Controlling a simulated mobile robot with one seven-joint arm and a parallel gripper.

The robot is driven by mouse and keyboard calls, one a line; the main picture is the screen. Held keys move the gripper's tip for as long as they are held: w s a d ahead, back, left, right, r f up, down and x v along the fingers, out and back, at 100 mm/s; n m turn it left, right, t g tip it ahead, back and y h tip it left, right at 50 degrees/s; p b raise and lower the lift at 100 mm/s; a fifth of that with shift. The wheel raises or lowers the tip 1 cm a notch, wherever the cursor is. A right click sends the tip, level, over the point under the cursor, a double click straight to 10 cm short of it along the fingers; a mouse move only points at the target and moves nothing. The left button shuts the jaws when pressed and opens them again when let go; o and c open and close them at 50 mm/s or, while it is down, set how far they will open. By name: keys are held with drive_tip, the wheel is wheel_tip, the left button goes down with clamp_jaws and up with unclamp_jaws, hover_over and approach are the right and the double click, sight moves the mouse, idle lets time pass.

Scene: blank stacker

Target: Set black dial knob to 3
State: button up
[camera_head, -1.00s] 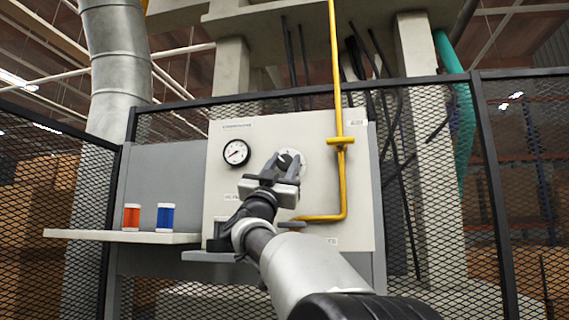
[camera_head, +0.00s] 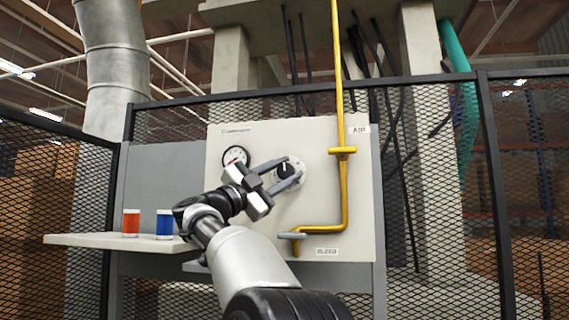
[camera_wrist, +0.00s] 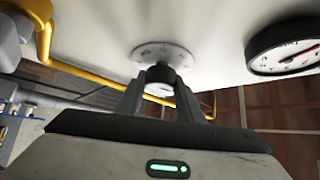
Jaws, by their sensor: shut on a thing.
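The black dial knob (camera_head: 284,171) sits on a round pale dial plate (camera_head: 296,160) on the upright white panel (camera_head: 240,138). My gripper (camera_head: 290,169) reaches it from the lower left, with one finger above the knob and one below, shut on it. In the wrist view the knob (camera_wrist: 160,72) shows between the two fingertips (camera_wrist: 161,80), in front of the dial plate (camera_wrist: 163,52). A small white mark shows at the knob's top in the head view. The dial's numbers are too small to read.
A pressure gauge (camera_head: 235,155) left of the knob is partly hidden by my gripper. A yellow pipe (camera_head: 344,195) with a handle (camera_head: 291,235) runs right of and below the dial.

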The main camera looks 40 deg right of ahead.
drive_tip(key=shift+m+g+y+p, duration=0.4)
drive_tip(key=shift+m+p, duration=0.1)
drive_tip(key=shift+m, duration=0.3)
drive_tip(key=o, duration=1.1)
drive_tip(key=shift+c, duration=0.2)
drive_tip(key=b+v, duration=0.3)
drive_tip(key=v, duration=1.4)
drive_tip(key=shift+a+b, duration=0.25)
drive_tip(key=shift+b, duration=0.1)
